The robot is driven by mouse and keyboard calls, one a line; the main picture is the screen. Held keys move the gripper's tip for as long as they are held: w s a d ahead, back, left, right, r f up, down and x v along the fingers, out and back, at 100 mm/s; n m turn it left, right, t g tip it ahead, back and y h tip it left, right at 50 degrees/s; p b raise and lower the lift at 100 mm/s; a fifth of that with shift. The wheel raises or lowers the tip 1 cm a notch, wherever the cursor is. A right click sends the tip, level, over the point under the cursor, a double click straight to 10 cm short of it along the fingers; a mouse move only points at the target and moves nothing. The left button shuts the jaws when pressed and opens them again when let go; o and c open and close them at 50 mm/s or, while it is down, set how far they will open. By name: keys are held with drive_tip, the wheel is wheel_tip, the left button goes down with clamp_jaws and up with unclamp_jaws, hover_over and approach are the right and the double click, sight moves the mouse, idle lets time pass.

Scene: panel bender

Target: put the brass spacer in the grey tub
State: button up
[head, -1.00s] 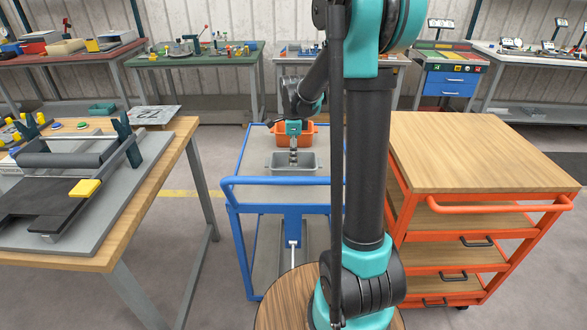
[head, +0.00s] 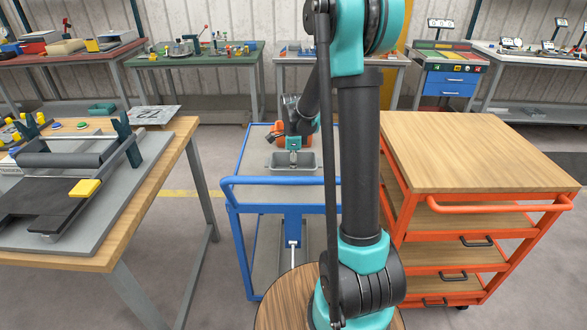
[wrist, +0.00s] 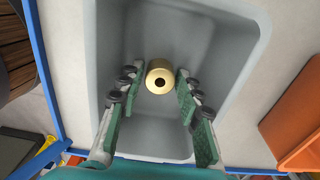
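The brass spacer (wrist: 160,76) shows in the wrist view inside the outline of the grey tub (wrist: 235,50). My gripper (wrist: 161,74) points down into the tub, one finger on each side of the spacer. Narrow gaps show between the finger pads and the spacer, so the gripper looks open. I cannot tell whether the spacer rests on the tub floor. In the head view the grey tub (head: 307,166) stands on the blue cart, with my gripper (head: 293,158) low over it. The spacer cannot be made out there.
An orange tub (wrist: 298,125) stands close to the grey tub, partly hidden by my arm in the head view. The blue cart (head: 275,181) has a raised handle rail. A wooden-topped orange cart (head: 480,150) stands right, a workbench (head: 150,190) left.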

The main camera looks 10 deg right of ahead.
drive_tip(key=shift+o, duration=0.8)
wheel_tip(320, 180, up, 12)
drive_tip(key=shift+r, duration=0.15)
